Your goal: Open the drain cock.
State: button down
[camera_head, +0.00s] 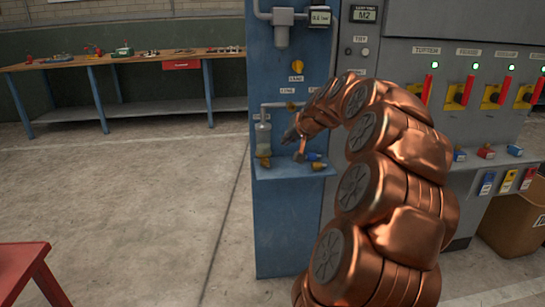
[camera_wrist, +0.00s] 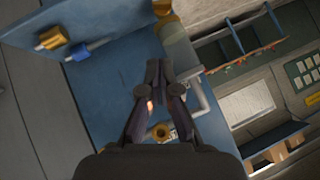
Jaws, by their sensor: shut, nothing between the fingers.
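A brass cock (camera_head: 263,161) sits under a clear filter bowl (camera_head: 263,136) on the front of the blue column; I take it to be the drain cock. In the wrist view brass (camera_wrist: 161,8) shows at the top edge, at the end of the bowl (camera_wrist: 178,42). The cock's handle position cannot be made out. My gripper (camera_head: 287,137) is to the right of the bowl, above the small blue shelf. Its fingers (camera_wrist: 158,66) are together in the wrist view, with nothing between them, apart from the brass cock.
A pipe and a brass fitting (camera_head: 291,106) are above my gripper. Brass and blue pieces (camera_head: 316,160) lie on the shelf (camera_head: 290,172). Red levers (camera_head: 466,90) line the grey panel at right. A workbench (camera_head: 122,57) stands behind; the floor at left is largely clear.

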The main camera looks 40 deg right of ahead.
jog(key=b, duration=0.2)
send_near(267, 161)
jog(key=w+d, duration=0.2)
jog(key=w, duration=0.1)
jog(key=shift+w+d+f, duration=0.15)
jog(key=shift+d+f, duration=0.1)
jog(key=shift+d, duration=0.15)
jog(key=f, duration=0.2)
jog(key=shift+w+a+f+b, duration=0.3)
jog(key=shift+w+a+f, duration=0.25)
jog(key=shift+w+f, duration=0.05)
jog(key=shift+f, duration=0.3)
jog(key=shift+w+a+f, duration=0.1)
